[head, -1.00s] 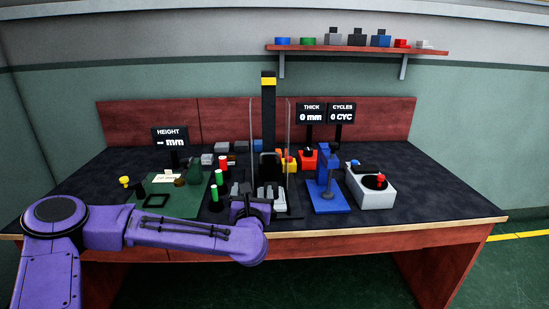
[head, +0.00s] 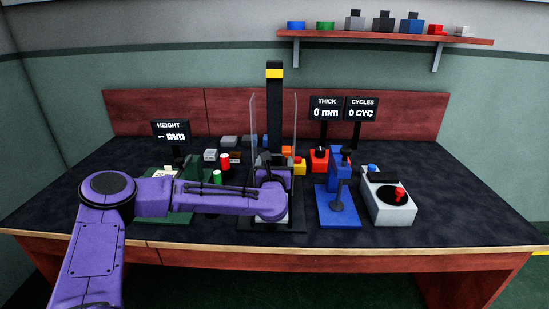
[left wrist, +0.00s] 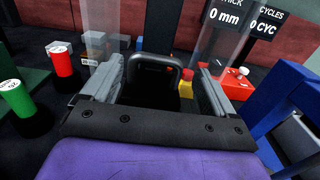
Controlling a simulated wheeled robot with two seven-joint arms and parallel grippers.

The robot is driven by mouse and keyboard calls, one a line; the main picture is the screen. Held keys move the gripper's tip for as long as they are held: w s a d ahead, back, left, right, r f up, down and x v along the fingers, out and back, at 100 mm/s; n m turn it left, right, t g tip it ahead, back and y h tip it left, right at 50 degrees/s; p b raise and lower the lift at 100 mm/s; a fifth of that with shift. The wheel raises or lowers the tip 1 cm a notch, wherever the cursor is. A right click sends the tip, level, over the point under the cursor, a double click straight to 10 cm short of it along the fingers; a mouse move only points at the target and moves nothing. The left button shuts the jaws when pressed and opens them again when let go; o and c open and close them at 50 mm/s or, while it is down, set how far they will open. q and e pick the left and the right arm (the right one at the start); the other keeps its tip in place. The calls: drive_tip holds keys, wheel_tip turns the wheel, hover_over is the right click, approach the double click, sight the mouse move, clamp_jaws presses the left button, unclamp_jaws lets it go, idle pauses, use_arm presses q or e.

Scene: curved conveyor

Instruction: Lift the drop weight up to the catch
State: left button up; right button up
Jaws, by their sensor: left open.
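The drop tower is a black column (head: 274,110) with a yellow band near its top, between two clear side panels. The drop weight, a black block with a rounded handle (left wrist: 153,62), sits low between the panels; in the head view my arm hides most of it. My left gripper (left wrist: 162,82) is open, its grey fingers on either side of the handle with a visible gap at each side. In the head view the left gripper (head: 271,170) is low at the tower's front. I cannot make out the catch. My right gripper is not in view.
A blue press (head: 338,205) and a grey box with a red knob (head: 390,205) stand right of the tower. Clear panels flank the gripper. The table's right side (head: 450,205) is free.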

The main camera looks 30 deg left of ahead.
use_arm(q)
drive_tip(key=shift+x, duration=1.15)
drive_tip(key=shift+s, duration=0.1)
drive_tip(key=c, duration=1.2)
wheel_tip(320, 180, up, 21)
drive_tip(key=p, duration=0.4)
drive_tip(key=shift+a+p, duration=0.1)
drive_tip(key=shift+p, duration=0.3)
drive_tip(key=shift+c, duration=0.2)
drive_tip(key=o, duration=1.2)
drive_tip(key=shift+o, duration=0.2)
drive_tip(key=b+v, duration=0.2)
drive_tip(key=v, duration=0.8)
drive_tip(key=shift+s+d+b, duration=0.2)
drive_tip(key=shift+d+b, duration=0.15)
